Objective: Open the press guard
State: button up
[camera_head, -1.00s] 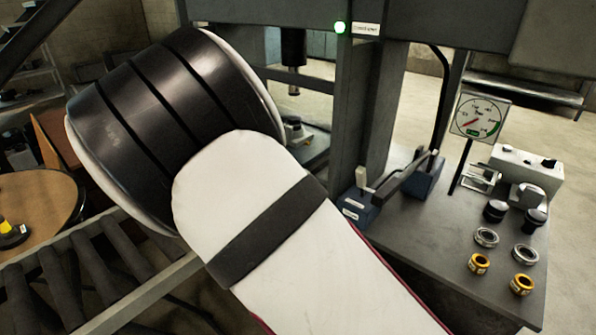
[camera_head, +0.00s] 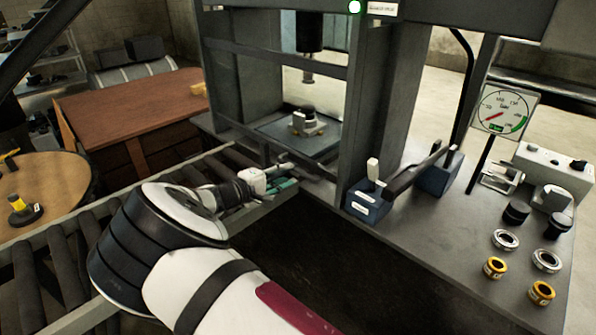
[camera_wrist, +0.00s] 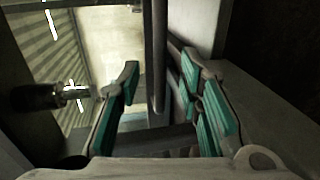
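The press guard (camera_head: 275,60) is a dark grey barred frame across the front of the press opening, and it looks closed. My gripper (camera_head: 283,176) is low in front of the guard's bottom bar, reaching in from the left. In the wrist view my gripper (camera_wrist: 158,72) has its teal-padded fingers spread apart. A dark upright bar (camera_wrist: 157,45), seemingly part of the guard, shows between them, with a visible gap on both sides. It meets a crossbar lower down. I cannot tell how deep between the fingers the bar is.
Behind the guard is the press ram (camera_head: 308,40) above a small part (camera_head: 307,122) on the press bed. A roller conveyor (camera_head: 60,240) runs below my arm. Right are the lever (camera_head: 405,175), gauge (camera_head: 505,112) and a bench (camera_head: 440,250) with rings. A wooden desk (camera_head: 140,110) stands behind left.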

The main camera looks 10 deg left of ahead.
aim_at(296, 171)
jog(key=x, duration=0.6)
grip_shut()
